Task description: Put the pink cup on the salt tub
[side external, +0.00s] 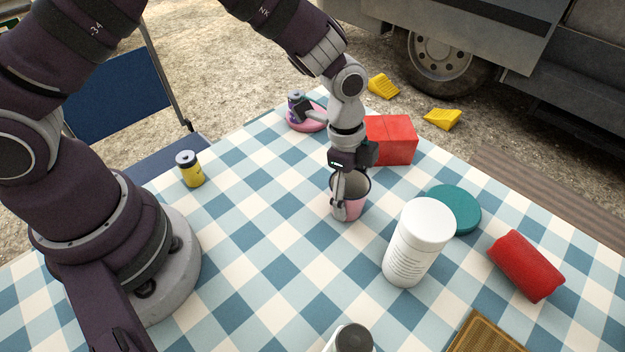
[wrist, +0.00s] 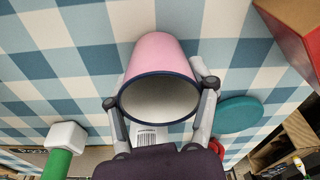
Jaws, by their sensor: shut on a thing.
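The pink cup (side external: 355,206) has a dark rim and a pale inside. It is upright near the middle of the table in the side view; I cannot tell whether its base touches the cloth. My gripper (side external: 345,203) points down and is shut on the cup. In the wrist view, the fingers of my gripper (wrist: 161,93) press on both sides of the cup (wrist: 158,50) near its rim. The salt tub, a white tub with a white lid (side external: 412,245), stands upright to the right and nearer the camera, apart from the cup. Nothing is on its lid.
A teal disc (side external: 455,209) lies behind the tub, with a red cylinder (side external: 525,265) to its right. A red box (side external: 391,139) stands behind my gripper. A yellow jar (side external: 190,169) is at left. A dark-capped container (side external: 353,339) and wooden board (side external: 482,335) are at front.

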